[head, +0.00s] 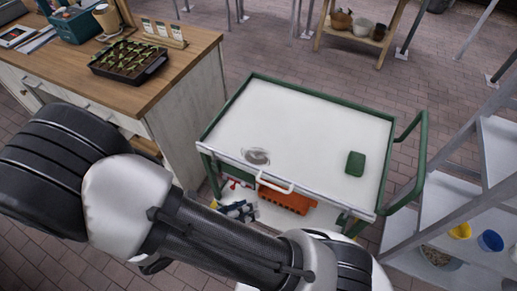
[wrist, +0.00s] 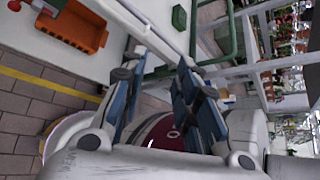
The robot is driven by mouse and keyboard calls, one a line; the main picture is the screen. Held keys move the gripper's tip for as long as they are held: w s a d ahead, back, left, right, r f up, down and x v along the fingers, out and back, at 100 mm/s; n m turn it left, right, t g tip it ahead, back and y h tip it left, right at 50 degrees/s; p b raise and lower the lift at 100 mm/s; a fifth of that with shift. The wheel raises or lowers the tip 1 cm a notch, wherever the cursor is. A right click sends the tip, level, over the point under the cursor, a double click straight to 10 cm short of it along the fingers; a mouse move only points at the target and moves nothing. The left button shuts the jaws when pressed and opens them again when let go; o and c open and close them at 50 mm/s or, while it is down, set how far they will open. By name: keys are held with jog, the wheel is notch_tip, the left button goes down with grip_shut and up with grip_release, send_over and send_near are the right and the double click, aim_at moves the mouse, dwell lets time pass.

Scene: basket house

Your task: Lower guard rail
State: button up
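A cart with a white top (head: 300,120) and green frame stands in the middle of the head view. A pale rail (head: 325,199) runs along its near edge, with a white loop handle (head: 273,186) on it. I take this to be the guard rail; whether it is raised or lowered is hard to tell. In the wrist view a white bar (wrist: 130,22) slants towards my gripper (wrist: 163,60). My gripper is open, its two blue-grey fingers apart. The bar is close to the fingertips; contact cannot be told. The gripper is hidden in the head view.
A clear dish (head: 256,156) and a green block (head: 355,163) sit on the cart top. An orange crate (head: 286,198) is on the lower shelf. A wooden counter (head: 135,85) stands left, and a grey shelf rack (head: 465,195) stands close on the right.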

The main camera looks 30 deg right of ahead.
notch_tip(320, 180, down, 9)
jog(key=s+n+t, duration=0.1)
jog(key=n+t, duration=0.6)
jog(key=n, duration=0.6)
jog(key=n+b, duration=0.1)
jog(key=b, duration=0.2)
send_near(272, 186)
jog(key=x, duration=1)
jog(key=shift+w+d+f, duration=0.1)
jog(key=shift+f, duration=0.2)
jog(key=shift+c, duration=0.4)
grip_shut()
